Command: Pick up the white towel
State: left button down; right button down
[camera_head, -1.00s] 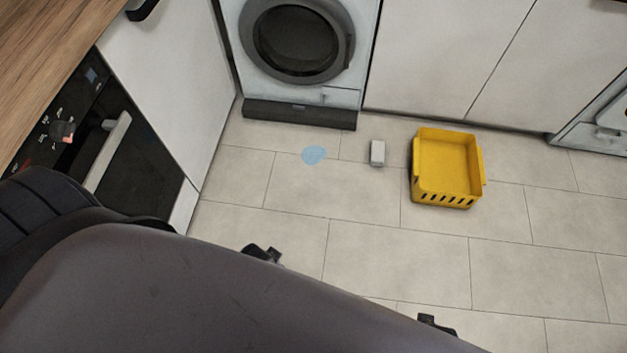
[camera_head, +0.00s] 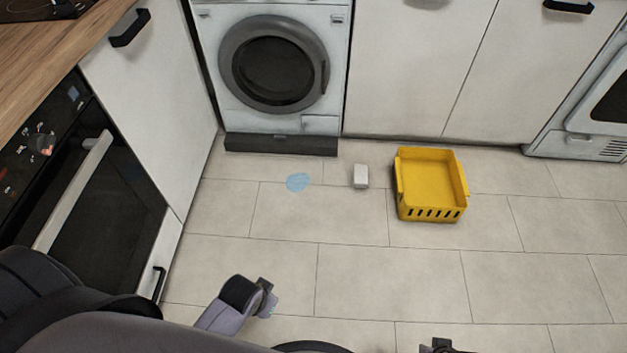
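A small white block-like item (camera_head: 361,176), perhaps the folded white towel, lies on the floor in the head view, between a blue patch and a yellow basket. I cannot tell its material. My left gripper (camera_head: 266,296) is low in the view, over the floor and well apart from the white item. A small pale blue bit shows at its tip; I cannot tell what it is. My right gripper (camera_head: 440,346) only just shows at the bottom edge, far from the white item. The fingers of both are too small or cut off to read.
The yellow basket (camera_head: 432,213) stands right of the white item and looks empty. A flat light blue patch (camera_head: 298,182) lies to its left. A washing machine (camera_head: 275,70) and white cabinets stand behind, an oven (camera_head: 90,190) at left. The tiled floor in front is clear.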

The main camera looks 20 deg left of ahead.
aim_at(361, 170)
jog(key=i, duration=1.35)
jog(key=l, duration=0.1)
